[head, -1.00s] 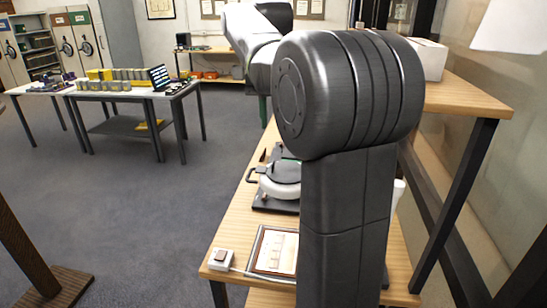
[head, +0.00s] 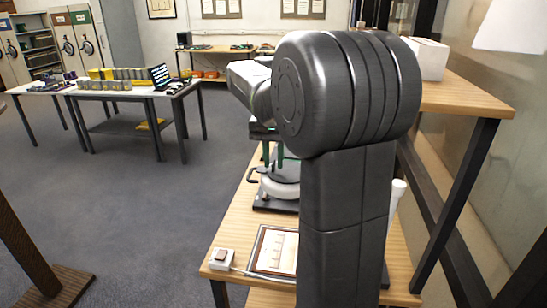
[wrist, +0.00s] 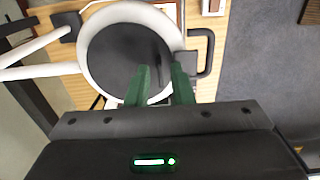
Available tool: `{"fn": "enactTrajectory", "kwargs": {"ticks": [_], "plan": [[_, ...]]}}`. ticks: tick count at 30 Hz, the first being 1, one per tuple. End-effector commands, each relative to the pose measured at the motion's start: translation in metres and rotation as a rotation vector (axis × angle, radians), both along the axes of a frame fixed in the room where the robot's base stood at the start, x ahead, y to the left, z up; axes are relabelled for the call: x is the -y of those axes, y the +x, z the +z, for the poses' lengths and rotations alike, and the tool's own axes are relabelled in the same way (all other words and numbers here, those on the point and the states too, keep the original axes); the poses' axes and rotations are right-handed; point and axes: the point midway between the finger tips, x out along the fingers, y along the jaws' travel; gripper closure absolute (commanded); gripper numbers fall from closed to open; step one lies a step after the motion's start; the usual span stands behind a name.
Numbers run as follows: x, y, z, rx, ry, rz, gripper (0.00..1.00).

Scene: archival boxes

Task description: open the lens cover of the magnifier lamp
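The magnifier lamp (wrist: 88,62) has a white ring head, with a dark round lens cover (wrist: 112,55) filling the ring in the wrist view. White arm tubes run from it to the left. The lamp head (head: 279,190) also shows in the head view, low over the bench. The fingers overlap the cover's right part and the ring's near edge in the picture; contact cannot be told. In the head view my gripper (head: 273,155) points down above the lamp.
A black handle (wrist: 203,52) stands just right of the ring. A framed sheet (head: 273,250) and a small white switch box (head: 221,259) with a cord lie on the wooden bench (head: 228,235). A white box (head: 428,58) sits on the higher shelf. Open floor lies left.

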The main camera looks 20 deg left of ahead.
Motion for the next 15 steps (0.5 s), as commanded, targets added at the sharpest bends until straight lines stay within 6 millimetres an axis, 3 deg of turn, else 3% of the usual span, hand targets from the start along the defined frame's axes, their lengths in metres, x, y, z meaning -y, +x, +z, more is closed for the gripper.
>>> {"fn": "enactTrajectory", "kwargs": {"ticks": [1,3,15], "plan": [[0.0,0.0,0.0001,0.0,0.0,0.0,0.9],[0.0,0.0,0.0002,0.0,0.0,0.0,1.0],[0.0001,0.0,0.0004,0.0,0.0,0.0,1.0]]}}
